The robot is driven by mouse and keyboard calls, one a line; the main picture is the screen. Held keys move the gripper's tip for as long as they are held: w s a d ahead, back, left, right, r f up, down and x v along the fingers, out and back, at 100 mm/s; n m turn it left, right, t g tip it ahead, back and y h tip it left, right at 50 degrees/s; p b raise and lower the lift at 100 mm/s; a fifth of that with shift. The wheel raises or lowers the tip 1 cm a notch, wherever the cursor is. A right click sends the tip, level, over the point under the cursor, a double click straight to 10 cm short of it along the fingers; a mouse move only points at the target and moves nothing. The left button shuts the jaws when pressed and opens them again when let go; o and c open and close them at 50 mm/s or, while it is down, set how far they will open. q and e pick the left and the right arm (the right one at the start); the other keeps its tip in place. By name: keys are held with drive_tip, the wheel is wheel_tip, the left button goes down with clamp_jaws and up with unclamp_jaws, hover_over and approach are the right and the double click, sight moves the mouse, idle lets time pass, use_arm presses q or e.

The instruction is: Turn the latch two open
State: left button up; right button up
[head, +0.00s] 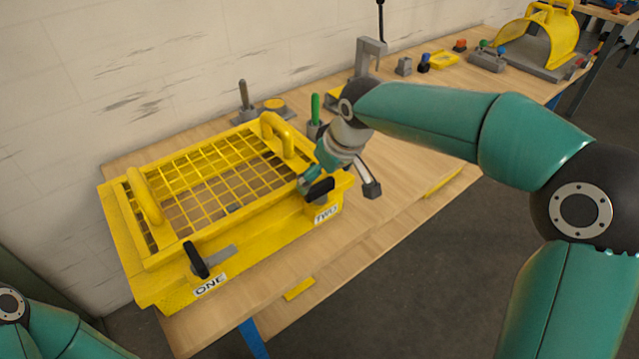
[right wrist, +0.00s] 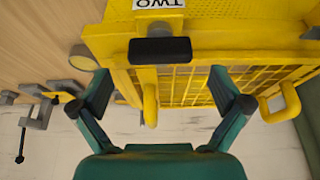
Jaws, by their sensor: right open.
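The yellow guard box with a mesh top (head: 130,262) sits on the wooden bench. Latch two is a black handle (head: 320,189) at the box's front right, above the TWO label (head: 326,214). In the right wrist view the latch two handle (right wrist: 160,50) lies crosswise beside the TWO label (right wrist: 159,4). My right gripper (head: 338,188) is open at latch two; in the wrist view its fingers (right wrist: 162,90) are spread wide, with the handle beyond and between them. I cannot tell whether they touch it. Latch one (head: 196,260) is a black handle by the ONE label. Only my left arm shows, lower left.
Two yellow grab handles (head: 145,196) stand on the box's mesh lid. A green-handled lever (head: 315,108) and a grey lever (head: 243,93) stand behind the box. Other fixtures and a yellow curved guard (head: 540,38) are farther right.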

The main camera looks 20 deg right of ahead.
sight(320, 184)
drive_tip(key=shift+x, duration=2.1)
drive_tip(key=shift+c, duration=0.2)
drive_tip(key=shift+s, duration=0.1)
drive_tip(key=c, duration=1)
drive_tip(key=shift+c, duration=0.2)
